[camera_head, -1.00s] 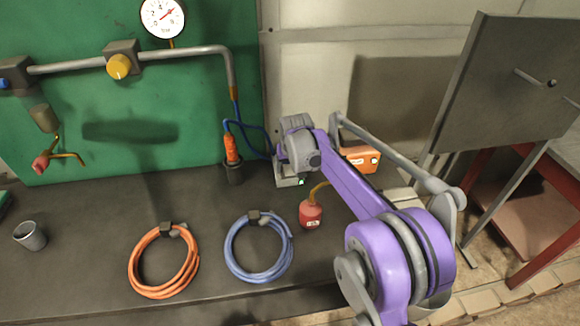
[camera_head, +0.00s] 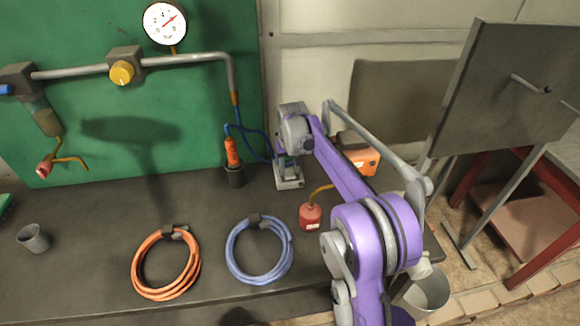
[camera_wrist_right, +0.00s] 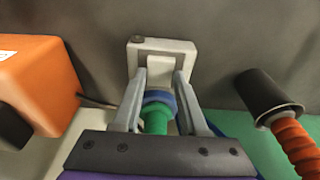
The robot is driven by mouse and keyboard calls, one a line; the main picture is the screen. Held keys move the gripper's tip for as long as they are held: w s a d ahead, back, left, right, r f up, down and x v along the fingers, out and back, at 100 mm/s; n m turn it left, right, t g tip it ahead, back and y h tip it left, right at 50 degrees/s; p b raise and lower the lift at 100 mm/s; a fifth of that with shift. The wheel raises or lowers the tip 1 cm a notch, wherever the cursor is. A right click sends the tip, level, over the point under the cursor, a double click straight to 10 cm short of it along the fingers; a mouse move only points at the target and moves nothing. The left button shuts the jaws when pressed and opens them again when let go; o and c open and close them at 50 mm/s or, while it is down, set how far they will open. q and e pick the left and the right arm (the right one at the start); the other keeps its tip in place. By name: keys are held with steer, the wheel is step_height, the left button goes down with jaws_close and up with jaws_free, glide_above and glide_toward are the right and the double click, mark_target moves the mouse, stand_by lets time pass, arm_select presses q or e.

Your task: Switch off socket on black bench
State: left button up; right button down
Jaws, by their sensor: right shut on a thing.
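The socket (camera_head: 289,180) is a small pale grey box on the black bench (camera_head: 205,200), near the wall. In the right wrist view the socket (camera_wrist_right: 187,58) shows a pale raised panel and a small dark round spot at one corner. My right gripper (camera_wrist_right: 160,80) points down at the socket, its fingertips at the panel's edge. A blue-and-green piece (camera_wrist_right: 157,112) sits between its fingers, and the jaws appear shut on it. Whether the tips touch the panel I cannot tell. My left gripper is not in view.
Blue (camera_head: 233,262) and orange (camera_head: 145,285) coils lie in front. A grey bucket (camera_head: 428,290) is at lower right.

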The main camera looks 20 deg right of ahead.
mark_target(290, 177)
stand_by(0.4)
steer(key=shift+c, duration=2.2)
jaws_free()
steer(key=shift+w, duration=0.1)
steer(key=shift+r, duration=0.15)
step_height(290, 177, up, 10)
steer(key=s, duration=0.1)
steer(key=shift+s+a+r+p, duration=0.15)
steer(key=shift+s+r+p, duration=0.1)
steer(key=shift+p, duration=0.15)
